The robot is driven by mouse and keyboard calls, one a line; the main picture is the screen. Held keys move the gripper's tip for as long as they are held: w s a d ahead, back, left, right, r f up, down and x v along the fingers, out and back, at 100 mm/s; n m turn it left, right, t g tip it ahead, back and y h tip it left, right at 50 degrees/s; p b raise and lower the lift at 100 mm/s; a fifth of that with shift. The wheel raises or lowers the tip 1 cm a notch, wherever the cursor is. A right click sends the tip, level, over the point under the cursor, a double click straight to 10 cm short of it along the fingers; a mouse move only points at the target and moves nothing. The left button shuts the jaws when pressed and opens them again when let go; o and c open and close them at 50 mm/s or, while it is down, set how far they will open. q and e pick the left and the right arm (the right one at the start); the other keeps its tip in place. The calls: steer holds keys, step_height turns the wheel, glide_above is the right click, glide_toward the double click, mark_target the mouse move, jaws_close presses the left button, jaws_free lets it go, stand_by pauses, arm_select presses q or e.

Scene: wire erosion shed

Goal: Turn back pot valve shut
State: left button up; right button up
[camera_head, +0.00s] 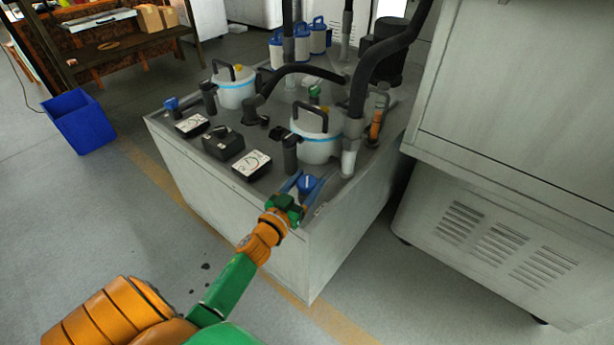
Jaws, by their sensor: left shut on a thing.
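My left gripper (302,187) reaches in from the bottom left to the near corner of the grey cabinet top. Its two blue fingers are shut on a blue valve knob (308,182), one finger on each side. This knob sits beside the nearer white pot (317,138), which has a blue band and a black handle. A second blue valve (171,104) stands at the left edge of the cabinet top, near the farther white pot (235,90). I cannot tell the knob's exact turn angle. My right gripper is not in view.
Gauges and a black box (223,143) line the left side of the cabinet top (270,195). Black hoses (375,65) rise behind the nearer pot. A large grey machine (520,110) stands close on the right. A blue bin (80,122) is on the floor at left.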

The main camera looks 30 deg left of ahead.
arm_select(q)
steer(key=m+h, duration=0.2)
steer(key=shift+a+h, duration=0.1)
steer(key=shift+h, duration=0.3)
steer(key=m+h+b, duration=0.1)
steer(key=h, duration=0.1)
steer(key=shift+f+m+g+h, duration=0.15)
steer(key=shift+m+g+h, duration=0.15)
steer(key=shift+h, duration=0.1)
steer(key=m+g+h+b, duration=0.1)
steer(key=m+h+b, duration=0.1)
steer(key=h+b, duration=0.1)
steer(key=shift+m+g+h+b, duration=0.65)
steer(key=shift+m+h, duration=0.15)
steer(key=shift+h, duration=0.3)
steer(key=shift+r, duration=0.2)
steer(key=o, duration=1.4)
steer(key=shift+w, duration=0.1)
